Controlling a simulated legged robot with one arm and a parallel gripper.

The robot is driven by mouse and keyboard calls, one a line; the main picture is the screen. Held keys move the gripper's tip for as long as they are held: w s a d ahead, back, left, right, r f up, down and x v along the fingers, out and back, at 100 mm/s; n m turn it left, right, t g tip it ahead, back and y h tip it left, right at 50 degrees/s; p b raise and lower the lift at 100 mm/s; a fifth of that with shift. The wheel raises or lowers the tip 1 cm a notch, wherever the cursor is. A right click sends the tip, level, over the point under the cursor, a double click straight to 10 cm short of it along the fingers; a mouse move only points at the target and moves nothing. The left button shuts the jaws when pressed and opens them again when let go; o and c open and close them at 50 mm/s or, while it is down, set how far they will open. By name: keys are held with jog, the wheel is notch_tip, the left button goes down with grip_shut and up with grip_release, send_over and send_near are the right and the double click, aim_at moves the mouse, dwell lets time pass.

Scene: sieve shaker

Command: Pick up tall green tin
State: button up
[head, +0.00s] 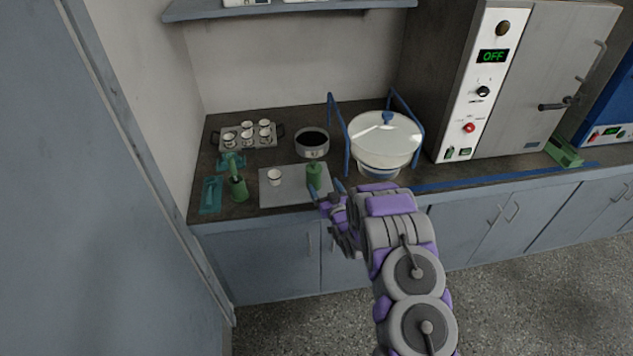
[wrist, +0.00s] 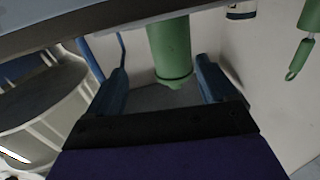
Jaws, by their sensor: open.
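The tall green tin (head: 313,176) stands upright on a grey mat (head: 290,194) near the counter's front edge. My gripper (head: 325,189) is at the front edge, just in front and to the right of the tin. Its blue fingers are open. In the wrist view the green tin (wrist: 169,45) appears between the two spread fingers, beyond the palm, with its end towards it. The fingers do not appear to touch it.
A white cup (head: 274,177) stands left of the tin. A dark pan (head: 312,142) is behind it, and the sieve shaker (head: 384,140) with blue posts is to the right. Another green item (head: 238,188) and a tray of cups (head: 247,136) are left.

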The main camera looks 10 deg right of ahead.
aim_at(317, 182)
jog(key=shift+w+a, duration=0.25)
jog(key=shift+a, duration=0.4)
jog(key=w, duration=0.1)
jog(key=w+b, duration=0.1)
jog(key=w, duration=0.1)
jog(key=w+a, duration=0.1)
jog(key=shift+w+f+b, duration=0.15)
jog(key=shift+f+b, duration=0.2)
jog(key=shift+b, duration=0.05)
jog(key=shift+w+d+r, duration=0.1)
jog(key=shift+w+d, duration=0.05)
jog(key=shift+w, duration=0.15)
jog(key=shift+a, duration=0.25)
jog(key=shift+c, duration=0.2)
jog(key=shift+a, duration=0.25)
jog(key=c, duration=0.3)
jog(key=shift+d, duration=0.35)
jog(key=c, duration=0.8)
jog(key=shift+a, duration=0.2)
